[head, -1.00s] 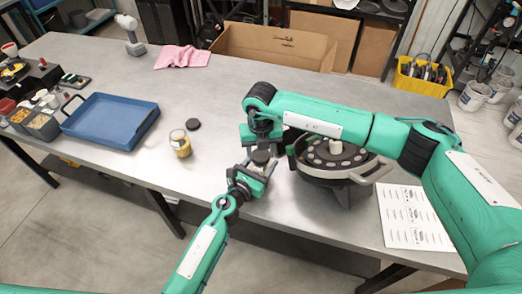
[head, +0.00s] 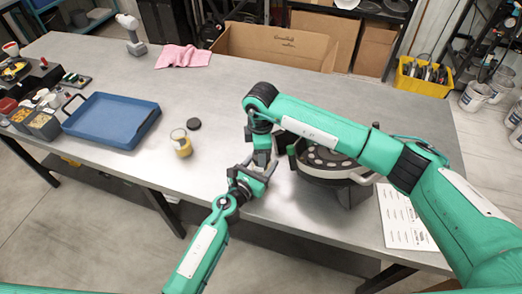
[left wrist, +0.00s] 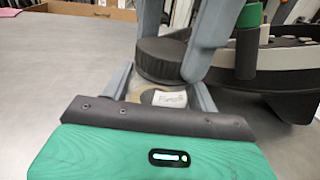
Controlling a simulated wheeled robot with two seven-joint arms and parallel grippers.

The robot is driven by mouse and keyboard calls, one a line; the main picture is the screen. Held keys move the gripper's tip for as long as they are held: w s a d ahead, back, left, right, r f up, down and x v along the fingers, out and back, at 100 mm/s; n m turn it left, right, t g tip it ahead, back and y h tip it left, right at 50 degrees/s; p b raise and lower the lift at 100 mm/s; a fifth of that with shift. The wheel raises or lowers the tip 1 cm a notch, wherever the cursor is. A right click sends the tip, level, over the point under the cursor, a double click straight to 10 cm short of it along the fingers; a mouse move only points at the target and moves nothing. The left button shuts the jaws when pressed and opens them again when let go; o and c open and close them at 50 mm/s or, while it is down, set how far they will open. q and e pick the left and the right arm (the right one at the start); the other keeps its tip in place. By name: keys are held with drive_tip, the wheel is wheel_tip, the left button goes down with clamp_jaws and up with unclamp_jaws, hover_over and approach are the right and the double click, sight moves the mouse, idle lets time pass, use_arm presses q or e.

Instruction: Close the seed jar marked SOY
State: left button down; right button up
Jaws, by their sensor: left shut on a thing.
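My left gripper (head: 256,178) is shut on a jar, which is mostly hidden in the head view. In the left wrist view the jar's pale label (left wrist: 170,99) shows between the fingers, its print too small to read. A black ribbed lid (left wrist: 163,66) is at the top of this jar; I cannot tell whether it is seated. My right gripper (head: 262,158) points down from above, and its grey fingers (left wrist: 176,40) are on either side of the lid. Whether they press on it is unclear.
Another jar (head: 181,146) with yellow contents stands on the table, a black lid (head: 194,124) beside it. The dark round seed meter (head: 322,166) is close to the right of my grippers. A blue tray (head: 112,120) lies left. The table's front edge is near.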

drive_tip(key=o, duration=1)
drive_tip(key=shift+m, duration=0.3)
wheel_tip(320, 180, up, 12)
use_arm(q)
drive_tip(key=shift+c, duration=1.6)
unclamp_jaws()
drive_tip(key=shift+s, duration=0.1)
drive_tip(key=b+v, duration=0.1)
drive_tip(key=v, duration=1.1)
drive_tip(key=shift+a+f+b, duration=0.1)
drive_tip(key=shift+f+b, duration=0.1)
drive_tip(key=shift+b, duration=0.2)
drive_tip(key=shift+v, duration=0.8)
use_arm(e)
drive_tip(key=shift+f, duration=1)
